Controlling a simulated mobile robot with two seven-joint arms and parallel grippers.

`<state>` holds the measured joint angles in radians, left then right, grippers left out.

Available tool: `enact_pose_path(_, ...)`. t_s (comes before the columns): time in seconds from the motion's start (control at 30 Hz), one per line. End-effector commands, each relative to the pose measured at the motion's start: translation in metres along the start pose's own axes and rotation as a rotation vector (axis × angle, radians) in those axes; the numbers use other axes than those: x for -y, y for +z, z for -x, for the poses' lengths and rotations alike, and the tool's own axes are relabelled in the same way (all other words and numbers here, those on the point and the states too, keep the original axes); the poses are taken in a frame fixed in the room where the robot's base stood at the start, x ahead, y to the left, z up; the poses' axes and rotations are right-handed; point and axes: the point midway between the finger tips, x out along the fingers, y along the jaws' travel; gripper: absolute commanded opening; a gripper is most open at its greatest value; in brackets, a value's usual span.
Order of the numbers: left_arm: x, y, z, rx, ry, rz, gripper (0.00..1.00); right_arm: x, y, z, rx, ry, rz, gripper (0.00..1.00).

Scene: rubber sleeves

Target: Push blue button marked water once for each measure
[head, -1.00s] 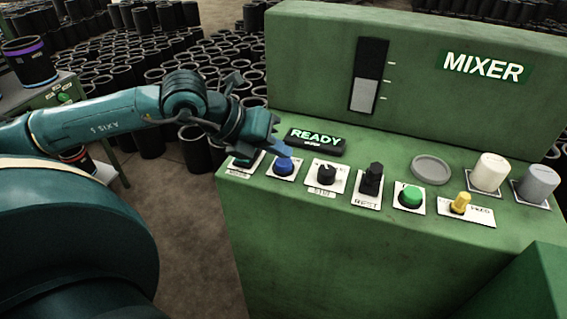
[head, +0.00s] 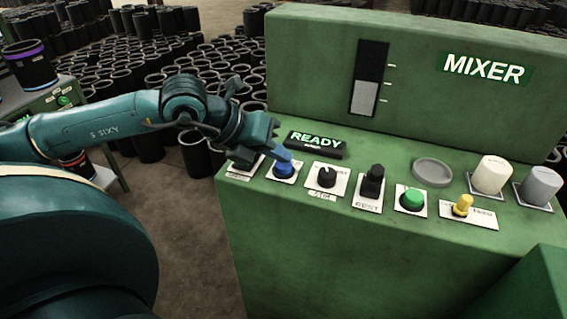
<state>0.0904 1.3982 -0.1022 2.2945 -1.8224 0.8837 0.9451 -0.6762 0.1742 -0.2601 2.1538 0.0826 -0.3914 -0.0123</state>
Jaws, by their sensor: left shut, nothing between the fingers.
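The blue button (head: 284,169) sits on a white plate near the left end of the green mixer's panel in the head view. My left gripper (head: 283,154) is shut and empty, its fingertips right at the top of the blue button. I cannot tell whether the tips touch it or how far it is pressed. The label by the button is too small to read. The gauge (head: 369,78) on the mixer's upright back has a light lower part and a dark upper part. My right gripper is not in view.
A black display (head: 317,143) reading READY stands behind the controls. To the right are a black knob (head: 327,176), a black switch (head: 372,182), a green button (head: 412,198), a yellow knob (head: 463,205), and white (head: 491,174) and grey (head: 538,186) caps. Many black sleeves stand behind.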

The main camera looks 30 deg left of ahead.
Motion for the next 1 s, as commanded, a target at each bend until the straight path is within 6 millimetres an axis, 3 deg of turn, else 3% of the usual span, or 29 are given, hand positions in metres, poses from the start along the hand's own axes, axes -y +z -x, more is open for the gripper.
enact_pose_path(1.0, 0.0019, 0.0016, 0.0025, -0.001, 0.0, 0.0, 0.0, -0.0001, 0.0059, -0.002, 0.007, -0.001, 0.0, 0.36)
